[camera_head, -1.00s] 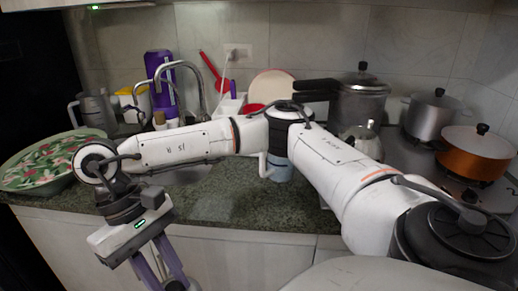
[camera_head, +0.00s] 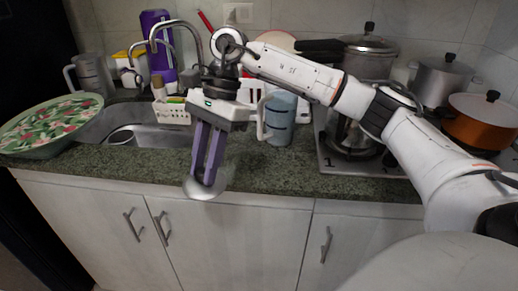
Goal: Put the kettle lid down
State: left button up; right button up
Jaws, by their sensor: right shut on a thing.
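My right gripper (camera_head: 207,178) points down in front of the sink and counter edge, its purple fingers shut on the kettle lid (camera_head: 209,189). The lid is a small, shiny, silvery dome hanging at the fingertips, near the front edge of the counter. I cannot tell whether it touches anything. The kettle (camera_head: 350,140) is a shiny metal pot on the stove at the right, partly hidden behind my right arm. My left gripper is not in view.
A blue-grey mug (camera_head: 279,118) stands on the granite counter (camera_head: 290,178), right of the gripper. A floral platter (camera_head: 48,122) lies left of the sink (camera_head: 120,128). A white basket (camera_head: 172,113) is behind the gripper. A pressure cooker (camera_head: 365,60) and orange pot (camera_head: 480,120) stand on the right. Counter between lid and stove is clear.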

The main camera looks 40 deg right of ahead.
jog(key=w+d+r+m+t+h+b, duration=0.1)
jog(key=w+d+r+m+t+h, duration=0.25)
jog(key=m, duration=0.65)
jog(key=w+d+r+m+t+h+b, duration=0.15)
jog(key=w+d+r+m, duration=0.25)
jog(key=d+m, duration=0.45)
jog(key=shift+m, duration=0.95)
jog(key=shift+w+a+f, duration=0.1)
jog(key=shift+a+f, duration=0.1)
jog(key=shift+f, duration=1.45)
jog(key=shift+w+a+f, duration=0.1)
jog(key=shift+a+f, duration=0.15)
jog(key=shift+f, duration=1.35)
jog(key=shift+a+f, duration=0.2)
jog(key=shift+f, duration=1.45)
jog(key=shift+f, duration=0.15)
jog(key=o, duration=1.1)
jog(key=shift+c, duration=0.2)
